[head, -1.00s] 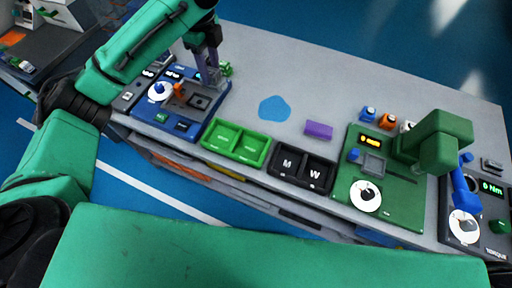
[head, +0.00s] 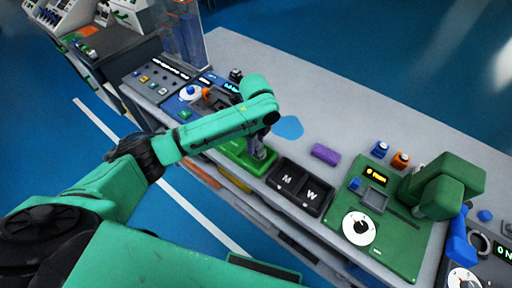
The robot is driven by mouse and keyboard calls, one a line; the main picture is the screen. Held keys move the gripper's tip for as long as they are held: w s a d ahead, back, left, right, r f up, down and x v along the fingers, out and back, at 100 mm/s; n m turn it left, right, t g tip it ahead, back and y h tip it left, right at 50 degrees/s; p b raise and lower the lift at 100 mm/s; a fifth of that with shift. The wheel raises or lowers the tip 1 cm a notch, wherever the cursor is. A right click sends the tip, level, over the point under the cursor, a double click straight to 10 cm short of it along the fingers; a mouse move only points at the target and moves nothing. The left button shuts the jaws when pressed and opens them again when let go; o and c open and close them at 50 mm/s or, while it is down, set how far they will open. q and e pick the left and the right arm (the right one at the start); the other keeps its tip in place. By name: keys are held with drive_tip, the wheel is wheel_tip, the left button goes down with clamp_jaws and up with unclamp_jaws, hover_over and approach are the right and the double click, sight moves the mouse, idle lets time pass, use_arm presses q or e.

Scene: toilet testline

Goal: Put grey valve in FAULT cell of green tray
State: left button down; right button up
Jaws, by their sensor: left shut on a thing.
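The green tray (head: 233,152) lies at the front edge of the grey bench, partly covered by my left arm. My left gripper (head: 260,152) points down over the right part of the tray, shut on the grey valve. The valve is mostly hidden between the fingers, and I cannot make out its outline. The cell labels are covered or too small to read, so I cannot tell which is FAULT. Whether the valve touches the tray floor cannot be told. My right gripper is not in view.
A black tray marked M and W (head: 300,186) stands right of the green tray. A purple block (head: 325,154) and a blue patch (head: 289,127) lie behind. A green station (head: 390,229) is at right, a blue station (head: 184,105) at left. The back of the bench is clear.

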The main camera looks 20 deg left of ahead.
sight(256, 144)
use_arm(q)
wheel_tip(256, 144, down, 4)
drive_tip(key=shift+w+a+r, duration=0.1)
drive_tip(key=shift+a+r, duration=0.05)
drive_tip(key=shift+r, duration=0.05)
drive_tip(key=shift+c, duration=2.1)
unclamp_jaws()
drive_tip(key=shift+f, duration=0.1)
wheel_tip(256, 144, up, 12)
drive_tip(key=shift+r+b, duration=0.2)
drive_tip(key=shift+b, duration=0.3)
